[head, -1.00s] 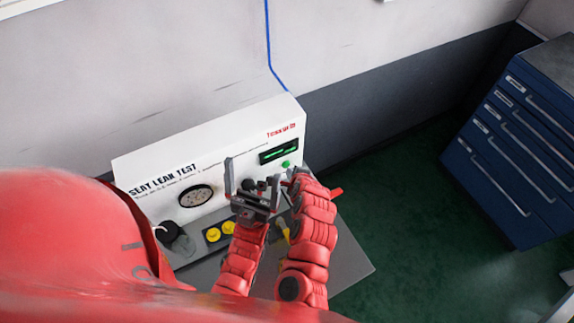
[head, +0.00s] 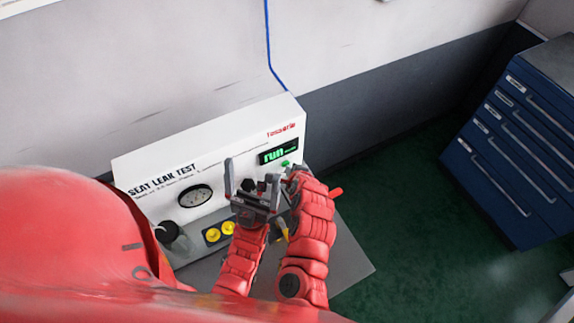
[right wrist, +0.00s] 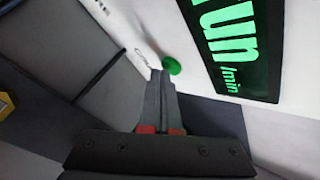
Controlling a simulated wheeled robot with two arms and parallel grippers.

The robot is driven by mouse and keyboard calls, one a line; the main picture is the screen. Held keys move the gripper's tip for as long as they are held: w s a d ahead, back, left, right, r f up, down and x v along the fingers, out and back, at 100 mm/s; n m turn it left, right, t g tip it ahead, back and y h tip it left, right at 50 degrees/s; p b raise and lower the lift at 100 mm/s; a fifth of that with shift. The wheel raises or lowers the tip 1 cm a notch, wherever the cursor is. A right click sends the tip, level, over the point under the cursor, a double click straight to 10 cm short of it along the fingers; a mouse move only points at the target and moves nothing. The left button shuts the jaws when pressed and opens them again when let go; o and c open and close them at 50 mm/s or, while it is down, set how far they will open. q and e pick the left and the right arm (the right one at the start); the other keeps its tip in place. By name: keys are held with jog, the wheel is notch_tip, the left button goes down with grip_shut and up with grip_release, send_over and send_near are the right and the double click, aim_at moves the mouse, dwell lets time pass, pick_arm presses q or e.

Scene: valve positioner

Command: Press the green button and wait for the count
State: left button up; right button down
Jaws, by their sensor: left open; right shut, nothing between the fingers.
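The white seat leak test panel (head: 145,172) stands against the wall. Its display (head: 279,152) is lit with green letters reading "run", and the right wrist view shows "un" and "/min" on the display (right wrist: 240,40) close up. The green button (head: 285,164) sits just below the display. In the right wrist view the green button (right wrist: 172,65) is at the closed fingertips of my right gripper (right wrist: 160,76); whether they touch cannot be told. My right gripper (head: 294,172) is shut and empty. My left gripper (head: 250,180) is open and empty in front of the panel's middle.
A round gauge (head: 195,195) is on the panel, with yellow round parts (head: 220,233) and a black knob or fitting (head: 167,231) lower left. A grey bench (head: 345,255) lies under my arms. A blue drawer cabinet (head: 515,150) stands at right, with open green floor between.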

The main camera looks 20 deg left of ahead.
jog(key=shift+s, duration=0.1)
jog(key=shift+s+d+p, duration=0.3)
jog(key=shift+s+d, duration=0.25)
jog(key=s+d+p, duration=0.1)
jog(key=s+d, duration=0.2)
jog(key=shift+s+d, duration=0.25)
jog(key=shift+d, duration=0.05)
jog(key=shift+f, duration=0.1)
dwell(0.6)
